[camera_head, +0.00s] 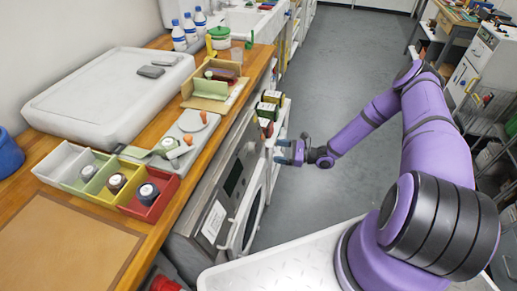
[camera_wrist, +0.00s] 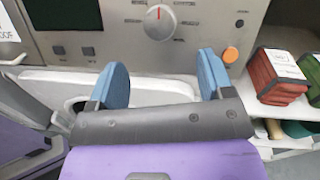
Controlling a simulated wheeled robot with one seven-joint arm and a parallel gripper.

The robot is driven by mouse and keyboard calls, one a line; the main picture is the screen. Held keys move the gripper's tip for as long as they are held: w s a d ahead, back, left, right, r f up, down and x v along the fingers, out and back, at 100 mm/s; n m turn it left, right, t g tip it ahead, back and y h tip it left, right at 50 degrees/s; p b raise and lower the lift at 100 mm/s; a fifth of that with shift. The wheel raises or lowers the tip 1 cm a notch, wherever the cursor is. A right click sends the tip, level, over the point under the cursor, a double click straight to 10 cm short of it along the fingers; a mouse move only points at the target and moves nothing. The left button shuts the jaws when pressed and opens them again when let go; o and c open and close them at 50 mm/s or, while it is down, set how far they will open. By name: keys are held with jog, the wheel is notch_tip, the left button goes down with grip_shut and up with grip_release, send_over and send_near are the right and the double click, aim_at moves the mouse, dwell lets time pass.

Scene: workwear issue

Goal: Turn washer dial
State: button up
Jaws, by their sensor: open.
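The washer dial (camera_wrist: 159,22) is a round grey knob with a red pointer mark near the top, set in a ring of markings on the grey control panel (camera_wrist: 215,38). My gripper (camera_wrist: 162,68) is open, with two blue fingers. In the wrist view the fingers sit below the dial, one to each side, with nothing between them. In the head view my gripper (camera_head: 282,152) is in front of and to the right of the washer (camera_head: 212,190), apart from the panel. The dial is too small to make out clearly there.
An orange button (camera_wrist: 230,55) is right of the dial, by the right finger. Red and green boxes (camera_wrist: 274,75) stand on a shelf to the right. The floor (camera_head: 310,110) behind my gripper is clear.

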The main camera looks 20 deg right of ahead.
aim_at(257, 148)
jog(key=x, duration=0.9)
jog(key=c, duration=0.9)
